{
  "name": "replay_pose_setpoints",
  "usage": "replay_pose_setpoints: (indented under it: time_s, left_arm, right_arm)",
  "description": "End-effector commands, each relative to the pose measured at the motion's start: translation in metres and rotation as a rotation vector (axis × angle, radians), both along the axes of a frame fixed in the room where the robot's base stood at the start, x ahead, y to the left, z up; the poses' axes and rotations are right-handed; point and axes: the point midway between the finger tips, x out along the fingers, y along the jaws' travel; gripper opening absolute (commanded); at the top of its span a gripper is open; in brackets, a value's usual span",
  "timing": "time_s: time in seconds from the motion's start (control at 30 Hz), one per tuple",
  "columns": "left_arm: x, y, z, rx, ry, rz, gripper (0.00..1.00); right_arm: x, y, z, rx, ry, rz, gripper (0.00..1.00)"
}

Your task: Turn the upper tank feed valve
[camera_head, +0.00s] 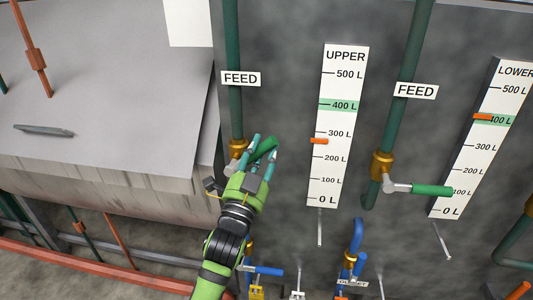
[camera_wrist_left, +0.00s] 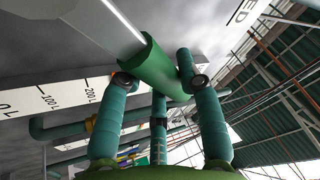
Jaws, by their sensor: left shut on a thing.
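The upper tank feed valve (camera_head: 237,147) is a brass fitting on the green feed pipe left of the UPPER gauge. Its green handle (camera_head: 266,147) points up and to the right, partly hidden by fingers. My left gripper (camera_head: 257,150) is shut on this handle. In the left wrist view, the green handle (camera_wrist_left: 152,66) sits between the teal fingers of my left gripper (camera_wrist_left: 157,80). The UPPER gauge (camera_head: 329,180) has its orange marker (camera_head: 319,141) a little below 300 L. My right gripper is not in view.
To the right, a second feed valve (camera_head: 382,164) has a green handle (camera_head: 432,190) pointing right. The LOWER gauge (camera_head: 480,150) shows its orange marker near 400 L. Blue outlet pipes (camera_head: 357,236) stand below. A large grey drum housing (camera_head: 110,90) is at the left.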

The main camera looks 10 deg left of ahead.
Motion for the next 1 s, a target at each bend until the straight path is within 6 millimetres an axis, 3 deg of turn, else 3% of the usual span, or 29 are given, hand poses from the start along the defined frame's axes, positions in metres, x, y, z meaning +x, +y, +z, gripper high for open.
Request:
replay_pose_setpoints:
  time_s: [0.3, 0.33, 0.37, 0.77, 1.0]
  left_arm:
    - [0.000, 0.000, 0.003, -0.004, -0.008, -0.002, 0.00]
    - [0.000, 0.000, 0.003, -0.004, -0.008, -0.002, 0.47]
    - [-0.001, 0.000, 0.003, -0.003, -0.007, -0.001, 0.58]
    - [-0.003, 0.000, -0.001, -0.001, -0.002, 0.000, 0.60]
    - [-0.035, 0.006, -0.016, 0.000, 0.000, 0.000, 0.60]
  right_arm:
    - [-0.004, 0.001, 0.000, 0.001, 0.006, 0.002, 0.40]
    - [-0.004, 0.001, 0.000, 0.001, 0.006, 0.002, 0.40]
    - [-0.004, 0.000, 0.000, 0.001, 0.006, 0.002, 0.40]
    - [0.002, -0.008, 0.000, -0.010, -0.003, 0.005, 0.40]
    - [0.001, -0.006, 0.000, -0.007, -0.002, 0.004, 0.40]
